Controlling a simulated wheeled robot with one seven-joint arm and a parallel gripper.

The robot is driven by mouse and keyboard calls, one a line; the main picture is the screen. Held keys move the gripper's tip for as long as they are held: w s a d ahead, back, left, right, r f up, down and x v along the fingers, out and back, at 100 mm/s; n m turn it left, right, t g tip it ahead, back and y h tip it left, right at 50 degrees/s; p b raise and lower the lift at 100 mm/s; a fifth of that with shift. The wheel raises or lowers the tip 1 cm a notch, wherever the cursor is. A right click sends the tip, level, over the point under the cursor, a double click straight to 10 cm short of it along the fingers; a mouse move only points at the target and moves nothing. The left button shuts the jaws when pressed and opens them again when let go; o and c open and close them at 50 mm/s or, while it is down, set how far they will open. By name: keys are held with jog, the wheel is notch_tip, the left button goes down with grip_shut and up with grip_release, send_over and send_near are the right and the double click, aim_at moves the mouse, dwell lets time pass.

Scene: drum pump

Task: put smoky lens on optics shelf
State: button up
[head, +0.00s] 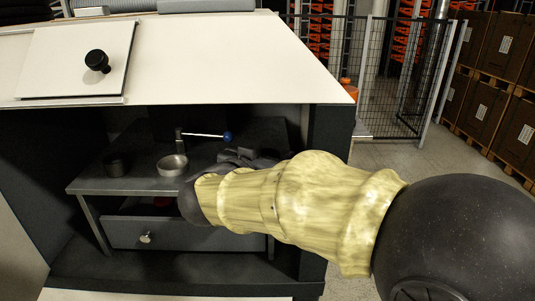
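My arm reaches from the right into the open dark cabinet. Its dark end, with my gripper (190,203), is over the right part of a grey shelf (95,186); the fingers are hidden or too dark to make out. I cannot tell whether they hold anything. No smoky lens can be clearly picked out. On the grey shelf stand a small dark cup (115,164) at the left and a round metal cup (172,165) near the middle. I cannot tell whether this is the optics shelf.
A lever with a blue knob (228,136) sticks out behind the metal cup. A grey drawer (190,235) with a round knob is below the shelf. A white sloped top (200,60) with a black-knobbed panel (75,62) overhangs the opening. Open floor and a mesh fence (395,75) lie right.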

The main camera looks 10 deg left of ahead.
jog(key=shift+r, duration=0.2)
jog(key=shift+s+a+f, duration=0.1)
jog(key=shift+s, duration=0.15)
jog(key=b+v, duration=0.4)
jog(key=v, duration=0.7)
jog(key=shift+s, duration=0.2)
